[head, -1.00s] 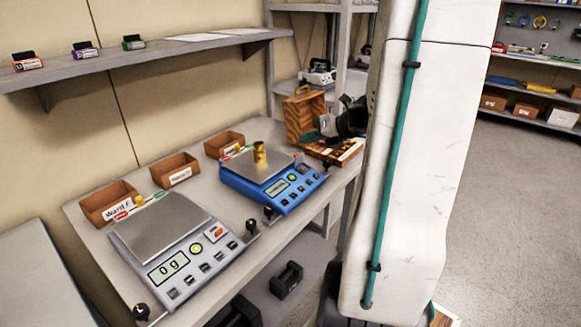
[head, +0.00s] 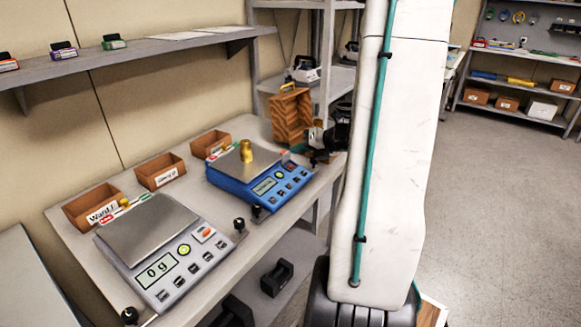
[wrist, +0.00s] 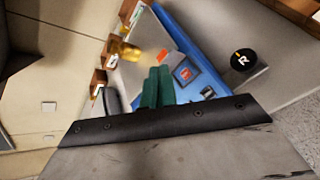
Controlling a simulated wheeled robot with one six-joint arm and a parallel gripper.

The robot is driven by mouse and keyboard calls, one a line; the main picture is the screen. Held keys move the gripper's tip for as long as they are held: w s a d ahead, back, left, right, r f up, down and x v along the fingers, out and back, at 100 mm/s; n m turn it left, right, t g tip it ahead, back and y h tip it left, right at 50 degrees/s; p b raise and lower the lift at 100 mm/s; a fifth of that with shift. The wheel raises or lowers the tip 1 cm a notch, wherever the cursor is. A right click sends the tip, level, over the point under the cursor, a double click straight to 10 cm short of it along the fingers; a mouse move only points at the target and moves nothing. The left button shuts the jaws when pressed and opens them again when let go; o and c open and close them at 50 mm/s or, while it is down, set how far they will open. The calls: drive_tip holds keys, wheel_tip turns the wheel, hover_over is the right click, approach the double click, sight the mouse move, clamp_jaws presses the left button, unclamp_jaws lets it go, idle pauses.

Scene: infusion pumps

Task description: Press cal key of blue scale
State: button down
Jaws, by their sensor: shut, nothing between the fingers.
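The blue scale (head: 233,188) stands on the bench with a brass weight (head: 246,151) on its pan. Its front panel has a display (head: 264,187) and several keys; their labels are too small to read in the head view. In the wrist view the blue scale (wrist: 185,28) lies behind my gripper (wrist: 158,72), whose green fingers are shut and empty. A red-orange key (wrist: 184,74) shows just right of the fingertips. I cannot tell whether the fingers touch the scale. In the head view my gripper is near the scale's right end, its fingertips hard to make out.
A grey scale (head: 150,232) reading 0 g stands left of the blue one. Brown bins (head: 92,207) line the wall side. A black knob (wrist: 240,60) sits beside the blue scale. Open floor lies right.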

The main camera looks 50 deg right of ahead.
sight(286, 163)
drive_tip(key=shift+w+f, duration=0.25)
drive_tip(key=shift+f, duration=0.7)
drive_tip(key=shift+w+f, duration=0.25)
drive_tip(key=shift+f, duration=0.65)
drive_tip(key=shift+f, duration=0.1)
idle(0.5)
drive_tip(key=shift+w+f, duration=0.1)
drive_tip(key=shift+f, duration=0.2)
drive_tip(key=shift+f, duration=0.3)
idle(0.6)
drive_tip(key=shift+r, duration=0.75)
drive_tip(key=shift+s+r, duration=0.25)
drive_tip(key=shift+r, duration=0.55)
drive_tip(key=shift+s+r, duration=0.3)
drive_tip(key=shift+r, duration=0.5)
drive_tip(key=shift+s+r, duration=0.25)
drive_tip(key=shift+r, duration=0.55)
